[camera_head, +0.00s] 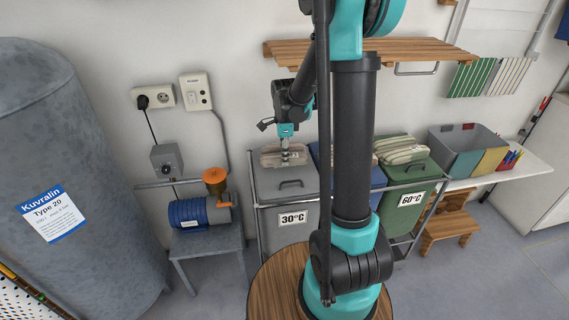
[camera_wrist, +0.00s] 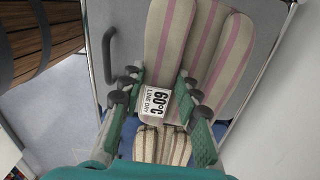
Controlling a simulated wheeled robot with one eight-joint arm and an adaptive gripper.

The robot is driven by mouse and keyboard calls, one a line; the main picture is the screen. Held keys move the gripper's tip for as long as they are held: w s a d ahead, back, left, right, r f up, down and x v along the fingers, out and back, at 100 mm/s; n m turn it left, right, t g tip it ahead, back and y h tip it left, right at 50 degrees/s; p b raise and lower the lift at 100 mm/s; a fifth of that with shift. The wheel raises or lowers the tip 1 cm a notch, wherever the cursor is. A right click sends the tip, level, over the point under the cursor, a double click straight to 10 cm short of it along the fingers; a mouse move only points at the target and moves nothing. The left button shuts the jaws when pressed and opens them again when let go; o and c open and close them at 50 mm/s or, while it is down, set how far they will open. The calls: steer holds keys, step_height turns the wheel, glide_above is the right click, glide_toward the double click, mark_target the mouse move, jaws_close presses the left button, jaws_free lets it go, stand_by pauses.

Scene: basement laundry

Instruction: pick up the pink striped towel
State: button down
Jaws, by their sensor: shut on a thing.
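The pink striped towel (camera_wrist: 200,45) is a folded cream cloth with pink stripes. It lies on the lid of the grey bin (camera_head: 278,185), where it also shows in the head view (camera_head: 270,158). A white tag (camera_wrist: 156,102) reading 60°C is on its near end, between my fingers. My gripper (camera_wrist: 160,105) is shut on the towel's near end, one green finger on each side. In the head view my gripper (camera_head: 286,150) points down at the towel. I cannot tell whether the towel is lifted off the lid.
A brown-striped cloth (camera_wrist: 162,146) lies just below the towel in the wrist view. To the right stand a blue bin (camera_head: 378,178) and a green bin (camera_head: 409,200) with striped towels (camera_head: 400,150) on top. A wooden shelf (camera_head: 420,50) hangs above; a blue motor (camera_head: 190,213) stands left.

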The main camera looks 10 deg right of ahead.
steer(key=shift+r, duration=0.85)
steer(key=s, duration=1.9)
steer(key=shift+s, duration=0.3)
